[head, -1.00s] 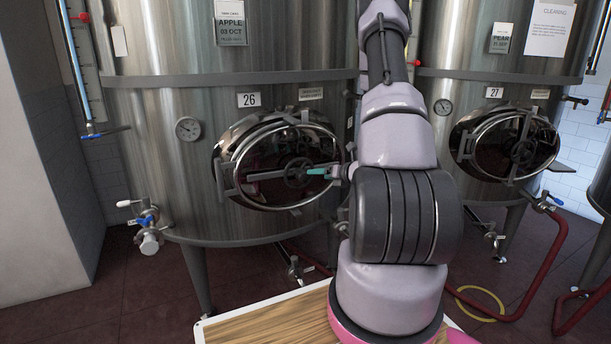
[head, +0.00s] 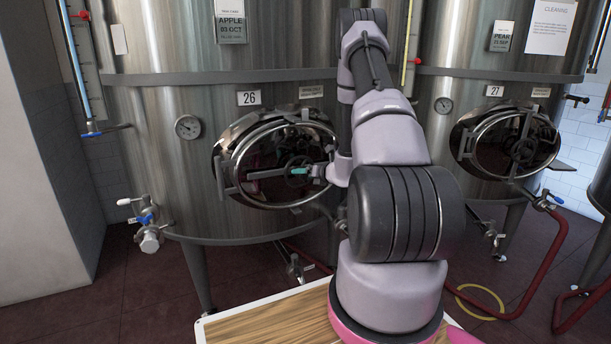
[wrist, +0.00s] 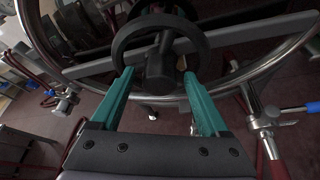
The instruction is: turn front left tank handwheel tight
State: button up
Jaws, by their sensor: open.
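The front left tank (head: 290,110), labelled 26, has an oval door with a dark handwheel (head: 297,171) at its middle, on a crossbar. In the wrist view the handwheel (wrist: 160,38) is a black ring with a hub and a stubby knob pointing toward me. My gripper (head: 302,171) is at the handwheel. In the wrist view its two teal fingers (wrist: 160,80) are apart, one on each side of the hub, with tips at the lower rim of the wheel. Whether they touch the rim cannot be told.
The crossbar (wrist: 250,35) and the shiny door rim (wrist: 285,55) lie close around my fingers. A gauge (head: 188,127) and a valve (head: 149,227) are on the tank's left. Tank 27 (head: 505,85) stands to the right, with a red hose (head: 545,275) on the floor.

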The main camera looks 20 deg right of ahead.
grip_shut()
dwell(1.4)
